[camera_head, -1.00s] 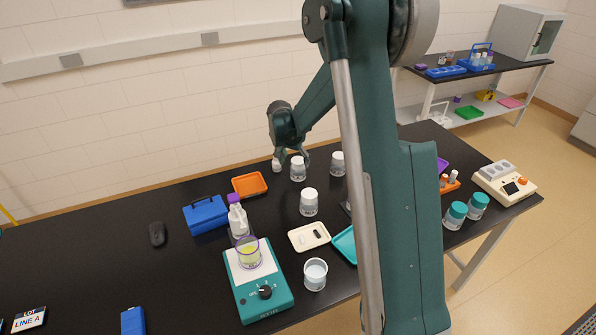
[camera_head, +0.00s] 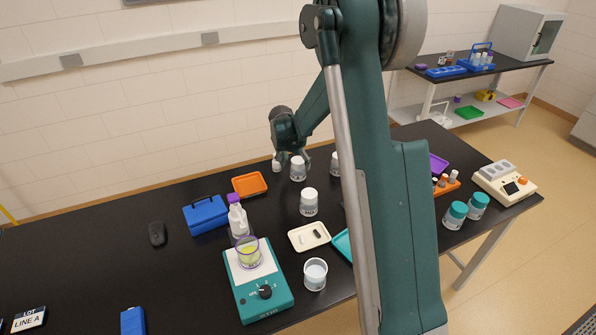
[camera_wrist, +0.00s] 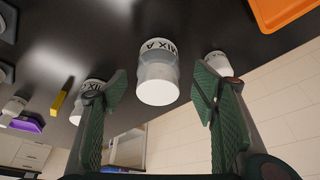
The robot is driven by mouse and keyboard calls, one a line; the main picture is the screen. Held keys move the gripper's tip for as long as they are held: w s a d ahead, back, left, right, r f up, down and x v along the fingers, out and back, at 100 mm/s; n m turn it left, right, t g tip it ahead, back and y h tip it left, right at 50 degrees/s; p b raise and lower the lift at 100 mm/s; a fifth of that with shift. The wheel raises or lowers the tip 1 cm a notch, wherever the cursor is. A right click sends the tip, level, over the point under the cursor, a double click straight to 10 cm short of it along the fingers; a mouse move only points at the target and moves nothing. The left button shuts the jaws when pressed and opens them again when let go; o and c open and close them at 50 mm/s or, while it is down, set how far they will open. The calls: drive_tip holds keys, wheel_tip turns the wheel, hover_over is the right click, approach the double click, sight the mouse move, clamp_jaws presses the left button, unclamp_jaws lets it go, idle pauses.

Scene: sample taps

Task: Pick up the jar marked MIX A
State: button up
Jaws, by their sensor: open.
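The jar marked MIX A (camera_wrist: 158,58) is clear with a white lid. In the wrist view its lid faces me and it lies in line with the gap between my fingers. My gripper (camera_wrist: 162,88) is open, one green finger on each side, with a visible gap to the jar. In the head view my gripper (camera_head: 293,157) is low over the back of the black table, by a white-lidded jar (camera_head: 298,171) that appears to be the same one. Its label cannot be read there, and whether the fingers reach around it is unclear.
Another jar (camera_head: 309,203) stands nearer the front. An orange tray (camera_head: 250,185) lies to the left. The table's left part is mostly clear.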

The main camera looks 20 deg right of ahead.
drive_tip(key=shift+f, duration=0.15)
drive_tip(key=shift+x, duration=2.45)
drive_tip(key=shift+s+d, duration=0.1)
drive_tip(key=c, duration=1)
